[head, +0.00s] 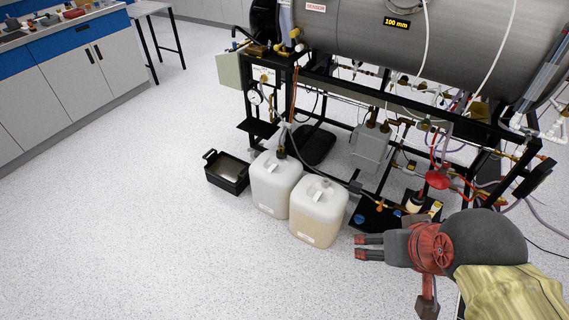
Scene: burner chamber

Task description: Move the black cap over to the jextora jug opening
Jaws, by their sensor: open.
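Two whitish jugs stand side by side on the floor in front of the burner frame. The left jug (273,190) has a small dark piece (280,153) at its top, which looks like a black cap with a hose by it. The right jug (317,217) holds a pale tan liquid and has a light top; its opening is too small to make out. The labels are unreadable, so I cannot tell which is the jextora jug. My gripper (361,247) is open and empty, pointing left, to the right of the right jug and apart from it in the picture.
A black open tray (228,183) sits left of the jugs. The burner frame with its big steel cylinder (400,45), pipes and hoses fills the right and back. A red round part (437,180) is near my arm. The floor in front and left is clear.

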